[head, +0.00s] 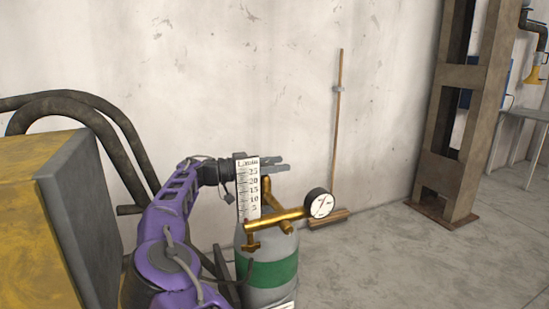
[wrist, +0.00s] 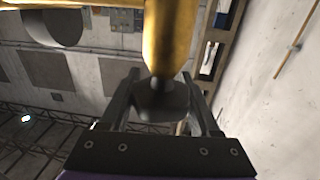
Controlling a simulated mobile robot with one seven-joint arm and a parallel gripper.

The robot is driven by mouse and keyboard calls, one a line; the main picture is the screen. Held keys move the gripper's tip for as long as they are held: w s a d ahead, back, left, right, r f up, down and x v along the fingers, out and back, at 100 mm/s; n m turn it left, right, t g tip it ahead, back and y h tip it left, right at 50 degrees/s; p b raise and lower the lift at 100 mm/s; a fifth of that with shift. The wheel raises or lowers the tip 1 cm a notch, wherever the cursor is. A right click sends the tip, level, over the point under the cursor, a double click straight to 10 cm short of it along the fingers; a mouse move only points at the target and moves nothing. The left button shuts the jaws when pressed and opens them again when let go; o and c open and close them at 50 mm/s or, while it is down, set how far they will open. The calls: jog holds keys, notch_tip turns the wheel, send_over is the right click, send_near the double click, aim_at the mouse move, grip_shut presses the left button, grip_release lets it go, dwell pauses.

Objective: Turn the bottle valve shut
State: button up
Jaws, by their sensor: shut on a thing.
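The gas bottle (head: 270,270) is grey with a green band and stands upright at the lower middle of the head view. A brass valve fitting (head: 268,192) rises from its top, and its stem (wrist: 170,40) shows in the wrist view. The dark grey valve handle (wrist: 160,102) is at the end of that stem. My gripper (head: 283,163) reaches over the top of the fitting from the left. In the wrist view my gripper (wrist: 165,88) has one finger on each side of the handle and is shut on it. In the head view the handle is mostly hidden.
A brass regulator arm with a round gauge (head: 319,203) sticks out beside the bottle. A white scale marked in litres (head: 248,190) stands by my gripper. A yellow and grey machine (head: 60,220) with dark hoses is at left. The floor (head: 420,265) at right is clear.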

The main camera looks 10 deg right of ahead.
jog(key=shift+s+r+m+g+p, duration=0.15)
jog(key=shift+m+g+p, duration=0.35)
jog(key=shift+g+p, duration=0.35)
jog(key=shift+s+m+g+p, duration=0.1)
jog(key=shift+m+g+p, duration=0.4)
jog(key=shift+g+p, duration=0.3)
jog(key=shift+s+f+m+g+p, duration=0.15)
jog(key=shift+f+m+g+p, duration=0.05)
jog(key=shift+m+g+p, duration=0.4)
jog(key=o, duration=1.4)
jog(key=shift+c, duration=0.2)
jog(key=shift+r, duration=0.1)
notch_tip(320, 180, up, 10)
jog(key=p, duration=0.3)
